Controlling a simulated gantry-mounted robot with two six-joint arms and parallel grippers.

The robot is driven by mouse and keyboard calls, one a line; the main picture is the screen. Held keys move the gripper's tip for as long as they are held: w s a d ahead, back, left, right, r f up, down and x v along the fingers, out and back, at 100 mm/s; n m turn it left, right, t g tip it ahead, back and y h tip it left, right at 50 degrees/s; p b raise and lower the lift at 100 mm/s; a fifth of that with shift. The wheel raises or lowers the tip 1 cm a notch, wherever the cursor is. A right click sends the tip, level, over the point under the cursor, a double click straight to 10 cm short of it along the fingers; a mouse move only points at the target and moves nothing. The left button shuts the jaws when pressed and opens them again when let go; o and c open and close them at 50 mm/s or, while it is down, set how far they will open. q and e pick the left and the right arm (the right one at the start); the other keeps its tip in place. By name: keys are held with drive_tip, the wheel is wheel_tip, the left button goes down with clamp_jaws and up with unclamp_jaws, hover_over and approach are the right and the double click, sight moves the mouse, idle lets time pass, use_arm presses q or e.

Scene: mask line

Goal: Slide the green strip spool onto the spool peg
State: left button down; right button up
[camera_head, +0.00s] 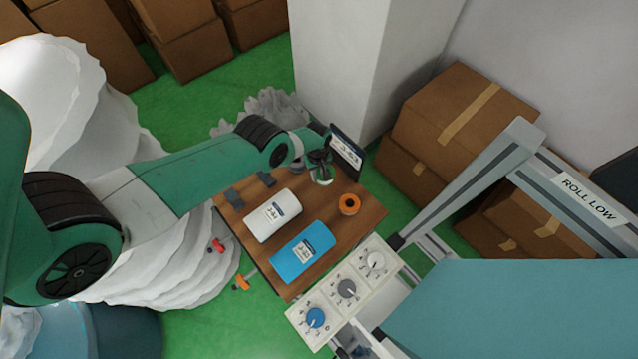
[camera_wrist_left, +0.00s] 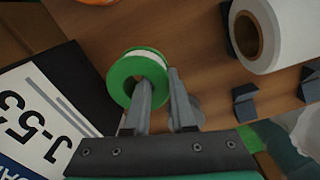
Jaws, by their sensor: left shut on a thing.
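The green strip spool, a green-rimmed ring with a white band, shows in the left wrist view (camera_wrist_left: 124,72) and, small, in the head view (camera_head: 326,180). My left gripper (camera_head: 319,166) is shut on its rim over the back of the wooden table. In the wrist view (camera_wrist_left: 160,88) one finger lies across the spool's hole and the other is along its outer right side. I cannot make out the spool peg in either view. My right gripper is not in view.
The wooden table (camera_head: 375,208) holds a white roll (camera_head: 265,222), a blue roll (camera_head: 290,262), an orange ring (camera_head: 349,204) and dark blocks. A dark labelled board (camera_head: 346,152) stands behind the spool. A dial panel (camera_head: 330,286) and grey frame (camera_head: 470,185) stand right.

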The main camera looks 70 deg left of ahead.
sight(319, 181)
use_arm(q)
wheel_tip(319, 181, down, 5)
drive_tip(key=b, duration=0.4)
drive_tip(key=shift+r+b, duration=0.1)
drive_tip(key=shift+b, duration=0.25)
drive_tip(key=shift+w+r, duration=0.1)
drive_tip(key=shift+r, duration=0.1)
drive_tip(key=shift+f, duration=0.2)
drive_tip(key=c, duration=0.8)
unclamp_jaws()
drive_tip(key=shift+o, duration=0.2)
drive_tip(key=r+p, duration=1.1)
drive_tip(key=shift+s+a+r+p, duration=0.2)
drive_tip(key=shift+a+r+p, duration=0.2)
drive_tip(key=shift+f, duration=0.1)
